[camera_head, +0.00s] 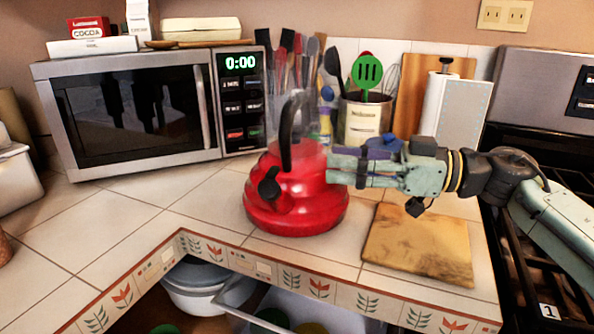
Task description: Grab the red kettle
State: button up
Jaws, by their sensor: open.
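The red kettle (298,206) stands upright on the tiled counter, in front of the microwave's right side. Its black handle (286,130) rises above the lid, and its dark spout (268,187) faces the front left. My gripper (332,167) reaches in from the right, with its fingertips at the kettle's upper right side. The fingers are open and not closed on the kettle. I cannot tell whether they touch it.
A microwave (140,112) stands behind left. A utensil canister (362,122) and a paper towel roll (433,105) are behind my gripper. A wooden board (420,243) lies at front right. The stove (535,250) is at right. Counter left of the kettle is clear.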

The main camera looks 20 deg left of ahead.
aim_at(291, 152)
jog(key=a, duration=0.2)
jog(key=s+a+p, duration=0.1)
jog(key=a, duration=0.3)
jog(key=shift+s+r, duration=0.15)
jog(key=shift+r, duration=0.15)
jog(key=shift+a+f, duration=0.1)
jog(key=shift+a, duration=0.3)
jog(key=shift+c, duration=0.5)
grip_shut()
